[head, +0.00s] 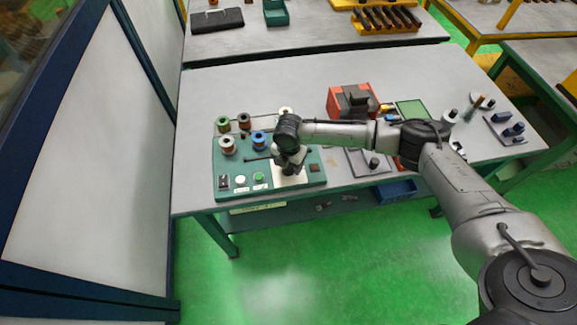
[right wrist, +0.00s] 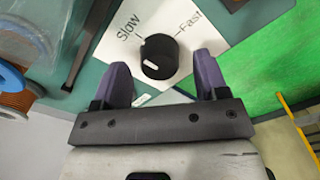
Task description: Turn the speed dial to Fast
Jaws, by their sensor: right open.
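The speed dial (right wrist: 160,50) is a round black knob on a white plate (right wrist: 206,38) marked Slow (right wrist: 127,27) at its upper left and Fast (right wrist: 190,22) at its upper right. A short white mark shows on the lower left of the knob's face. My right gripper (right wrist: 163,68) is open, its two purple fingers spread on either side of the knob in the picture, with no visible contact. In the head view my right gripper (head: 289,165) is over the white plate (head: 291,181), and it hides the dial. My left gripper is not in view.
The plate sits on a green winding base (head: 222,170) with several wire spools (head: 228,145) and buttons (head: 259,177). A dark rod (right wrist: 85,50) lies left of the dial. A red block (head: 338,100) and a blue bin (head: 397,189) are to the right.

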